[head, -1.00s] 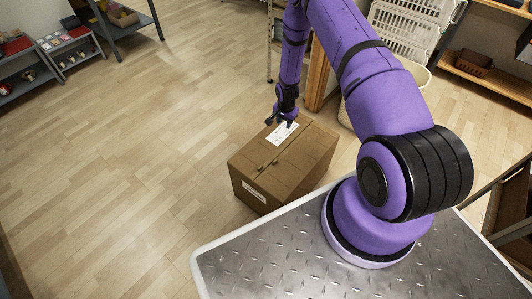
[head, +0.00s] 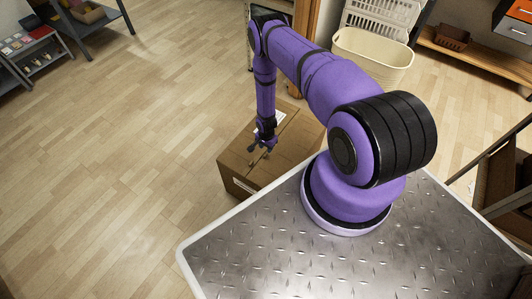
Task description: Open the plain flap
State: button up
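A closed brown cardboard box (head: 300,135) stands on the floor just beyond my metal deck. Its top looks flat, with a seam across it. A white label (head: 280,117) lies on the top, partly hidden behind my gripper. The plain flap is the unlabelled part of the top; its exact edges are hard to make out at this size. My gripper (head: 262,149) points down over the left, near part of the top. Its fingers are spread, with nothing visible between them. I cannot tell whether they touch the cardboard.
A cream basket (head: 372,60) stands behind the box to the right, with white crates (head: 385,18) beyond it. A low wooden shelf (head: 475,62) is at the right. Open wooden floor (head: 110,170) spreads to the left.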

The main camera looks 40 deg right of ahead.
jog(key=shift+f, duration=2.7)
grip_shut()
